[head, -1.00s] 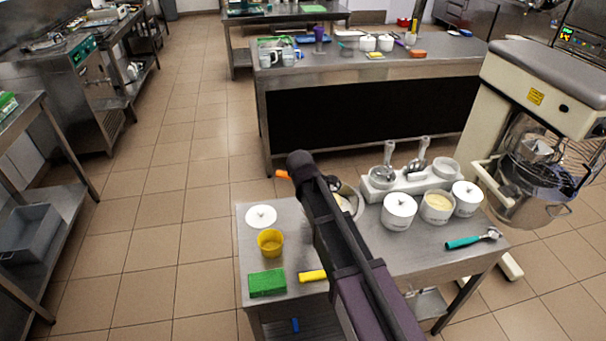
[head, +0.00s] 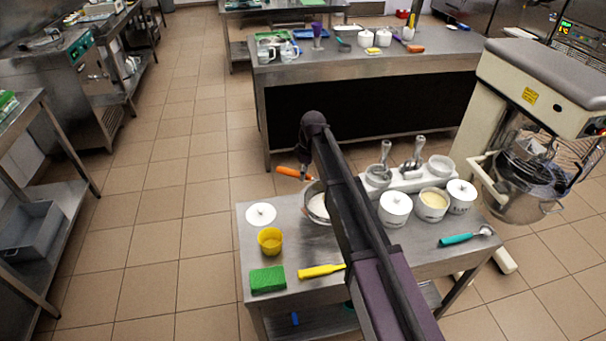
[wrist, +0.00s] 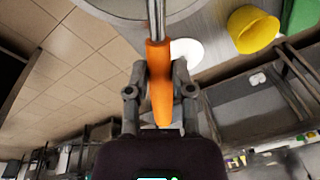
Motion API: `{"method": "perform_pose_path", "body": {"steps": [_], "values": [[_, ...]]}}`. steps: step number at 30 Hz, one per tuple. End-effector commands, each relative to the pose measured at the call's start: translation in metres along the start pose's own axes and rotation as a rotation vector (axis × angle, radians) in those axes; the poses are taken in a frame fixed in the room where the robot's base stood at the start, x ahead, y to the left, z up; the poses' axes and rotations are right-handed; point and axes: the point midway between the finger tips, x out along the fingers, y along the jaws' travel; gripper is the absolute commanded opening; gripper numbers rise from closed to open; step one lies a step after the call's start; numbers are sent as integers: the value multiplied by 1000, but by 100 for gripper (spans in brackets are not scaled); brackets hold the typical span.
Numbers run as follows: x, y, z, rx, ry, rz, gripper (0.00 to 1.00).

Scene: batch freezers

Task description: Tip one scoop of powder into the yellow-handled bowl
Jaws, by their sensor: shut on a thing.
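My gripper (wrist: 160,92) is shut on the orange handle (wrist: 159,75) of a tool with a metal shaft. The handle also shows in the head view (head: 291,173), beyond the table's far edge. The tool's working end is out of sight, so its load cannot be seen. A metal bowl with pale contents (head: 317,208) stands partly behind my arm; a rim of a round vessel (wrist: 130,12) shows at the top of the wrist view. A yellow handle (head: 321,271) lies at the table front. My arm hides what it joins.
At right are white tubs (head: 395,208), a holder with scoops (head: 405,178), and a teal-handled scoop (head: 460,239). A mixer (head: 535,120) stands beyond.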

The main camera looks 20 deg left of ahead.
Motion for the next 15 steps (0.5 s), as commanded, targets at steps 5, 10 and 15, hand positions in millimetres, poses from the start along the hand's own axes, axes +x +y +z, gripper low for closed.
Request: {"method": "perform_pose_path", "body": {"steps": [5,10,15], "values": [[-4,3,-1,11,3,-90,0],[-17,0,-2,11,2,-84,0],[-23,-1,-3,11,2,-83,0]]}}
